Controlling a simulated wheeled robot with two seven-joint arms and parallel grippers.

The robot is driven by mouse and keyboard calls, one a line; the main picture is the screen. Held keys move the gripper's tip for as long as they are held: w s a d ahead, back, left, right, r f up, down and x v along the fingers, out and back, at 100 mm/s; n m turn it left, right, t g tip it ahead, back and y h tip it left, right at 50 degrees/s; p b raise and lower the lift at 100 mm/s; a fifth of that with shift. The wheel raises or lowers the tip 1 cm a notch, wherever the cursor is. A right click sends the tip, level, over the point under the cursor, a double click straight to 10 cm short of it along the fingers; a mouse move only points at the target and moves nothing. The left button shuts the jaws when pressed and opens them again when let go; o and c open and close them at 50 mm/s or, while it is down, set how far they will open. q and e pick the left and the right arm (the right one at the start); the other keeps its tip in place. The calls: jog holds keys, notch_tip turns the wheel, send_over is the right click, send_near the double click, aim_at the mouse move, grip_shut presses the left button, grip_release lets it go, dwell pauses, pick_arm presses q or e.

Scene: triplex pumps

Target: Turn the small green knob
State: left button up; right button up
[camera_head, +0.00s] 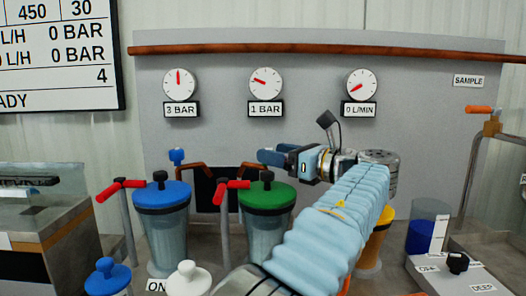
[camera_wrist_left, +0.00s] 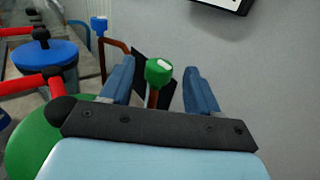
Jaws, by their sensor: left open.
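The small green knob (camera_wrist_left: 158,72), with a pale mark on top, sits on a brown pipe in the left wrist view. My left gripper (camera_wrist_left: 160,68) is open, with one blue finger on each side of the knob in that picture. Gaps show on both sides; I cannot tell how deep the knob lies between the fingers. In the head view my left gripper (camera_head: 270,157) is above the green-lidded canister (camera_head: 268,193), and it hides the small green knob. My right gripper is not in view.
A blue-lidded canister (camera_head: 162,195) stands to the left, with a small blue knob (camera_head: 177,156) behind it. Red-handled valves (camera_head: 233,184) stand near the canisters. The grey panel (camera_head: 220,130) with gauges rises behind. A yellow canister (camera_head: 376,245) is partly behind my arm.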

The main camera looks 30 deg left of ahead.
pick_arm(q)
jog(key=s+d, duration=0.1)
jog(key=d, duration=0.7)
jog(key=shift+d, duration=0.25)
jog(key=shift+s, duration=0.1)
